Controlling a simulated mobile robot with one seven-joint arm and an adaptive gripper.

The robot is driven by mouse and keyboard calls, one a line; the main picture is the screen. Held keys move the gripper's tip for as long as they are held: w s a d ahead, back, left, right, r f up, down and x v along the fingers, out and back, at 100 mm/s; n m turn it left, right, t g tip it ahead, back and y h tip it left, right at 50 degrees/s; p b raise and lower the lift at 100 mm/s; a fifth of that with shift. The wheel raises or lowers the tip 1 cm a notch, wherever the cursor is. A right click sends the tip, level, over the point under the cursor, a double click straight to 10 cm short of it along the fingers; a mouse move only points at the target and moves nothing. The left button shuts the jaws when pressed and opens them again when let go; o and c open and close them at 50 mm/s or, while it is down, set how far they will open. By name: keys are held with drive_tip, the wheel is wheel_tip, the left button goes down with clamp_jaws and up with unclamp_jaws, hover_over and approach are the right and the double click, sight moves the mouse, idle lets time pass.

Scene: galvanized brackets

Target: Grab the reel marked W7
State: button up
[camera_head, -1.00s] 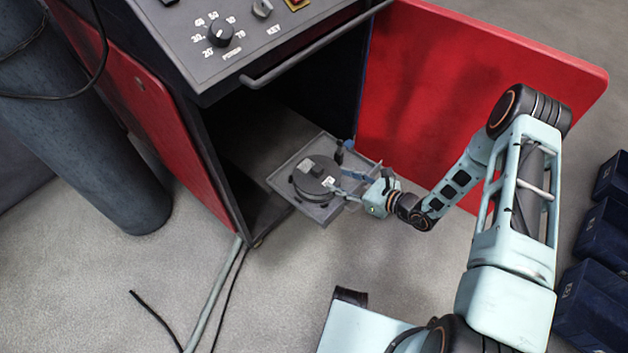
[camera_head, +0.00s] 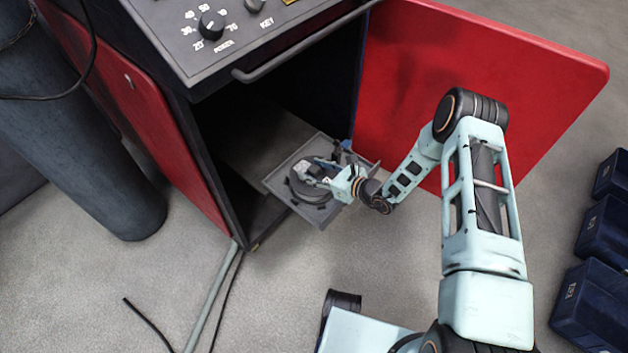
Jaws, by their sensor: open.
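A dark grey round reel (camera_head: 312,190) lies on a grey tray (camera_head: 322,221) that sticks out of the open cabinet. A small pale label (camera_head: 302,168) shows on the reel, but I cannot read it. My gripper (camera_head: 318,172) is over the reel, coming from the right, with its fingers above the reel's upper middle. It is open and hides part of the reel. I cannot tell whether the fingers touch it.
The cabinet's red door (camera_head: 470,95) stands open behind my arm. A handle bar (camera_head: 300,45) and control panel overhang the tray. A dark cylinder (camera_head: 75,130) stands at left, and dark blue bins (camera_head: 590,300) at right. Cables lie on the floor.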

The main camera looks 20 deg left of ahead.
drive_tip(key=shift+c, duration=0.5)
clamp_jaws()
drive_tip(key=shift+r, duration=0.2)
